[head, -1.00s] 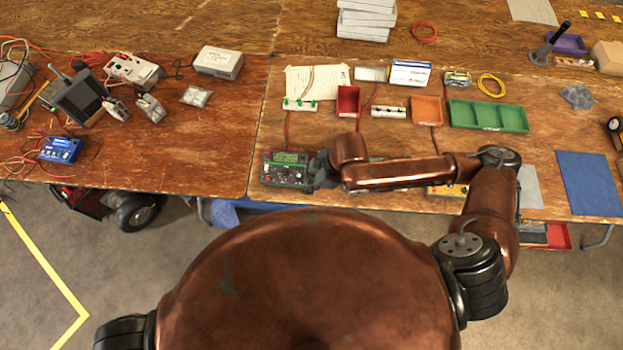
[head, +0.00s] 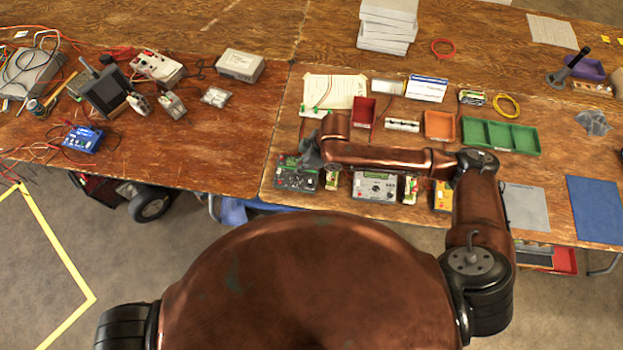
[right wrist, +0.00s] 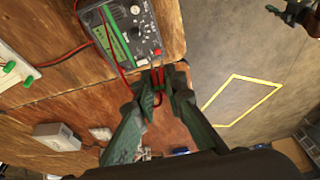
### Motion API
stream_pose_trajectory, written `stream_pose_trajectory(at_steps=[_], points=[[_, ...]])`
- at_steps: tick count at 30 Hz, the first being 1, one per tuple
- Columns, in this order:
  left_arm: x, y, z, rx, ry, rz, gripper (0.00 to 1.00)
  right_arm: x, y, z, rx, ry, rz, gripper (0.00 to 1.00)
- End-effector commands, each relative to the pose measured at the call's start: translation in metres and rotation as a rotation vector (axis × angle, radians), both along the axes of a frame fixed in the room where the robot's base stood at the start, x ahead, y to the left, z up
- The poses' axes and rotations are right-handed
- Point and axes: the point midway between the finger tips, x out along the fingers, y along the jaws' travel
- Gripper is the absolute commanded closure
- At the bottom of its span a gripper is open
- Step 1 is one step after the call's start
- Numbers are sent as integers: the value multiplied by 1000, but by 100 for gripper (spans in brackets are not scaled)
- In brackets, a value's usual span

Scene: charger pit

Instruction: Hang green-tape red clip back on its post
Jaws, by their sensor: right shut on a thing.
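My right gripper (head: 310,152) is at the back edge of the left charger (head: 297,176) in the head view. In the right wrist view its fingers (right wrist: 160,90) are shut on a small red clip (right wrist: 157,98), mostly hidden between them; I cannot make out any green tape. The charger (right wrist: 130,35) lies just beyond the fingertips there, with red leads near it. A white post strip with green posts (head: 315,113) stands behind the gripper in the head view. Its green posts also show at the left of the right wrist view (right wrist: 10,68). My left gripper is out of view.
More chargers (head: 374,188) line the front edge to the right. A red bin (head: 364,110), an orange bin (head: 439,125) and a green tray (head: 500,136) stand behind my right arm. A blue device (head: 83,138) and cables lie on the left table. Bare wood lies left of the charger.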

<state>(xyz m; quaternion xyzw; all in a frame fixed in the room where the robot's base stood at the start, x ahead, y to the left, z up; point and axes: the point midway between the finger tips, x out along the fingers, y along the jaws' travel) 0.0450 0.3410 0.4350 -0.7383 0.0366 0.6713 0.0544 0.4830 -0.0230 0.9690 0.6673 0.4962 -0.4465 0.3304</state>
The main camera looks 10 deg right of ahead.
Motion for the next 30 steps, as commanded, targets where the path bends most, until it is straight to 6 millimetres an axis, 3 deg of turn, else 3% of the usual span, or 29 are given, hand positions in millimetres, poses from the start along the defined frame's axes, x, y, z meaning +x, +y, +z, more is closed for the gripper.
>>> stream_pose_trajectory(at_steps=[8,19,24,30], points=[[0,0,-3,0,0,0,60,61,32,0,0,-2,-1,100],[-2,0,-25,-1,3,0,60,131,68,-3,1,-1,0,100],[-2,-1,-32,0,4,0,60,128,66,-31,-1,4,-1,100],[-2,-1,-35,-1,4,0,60,129,66,-44,0,0,0,100]])
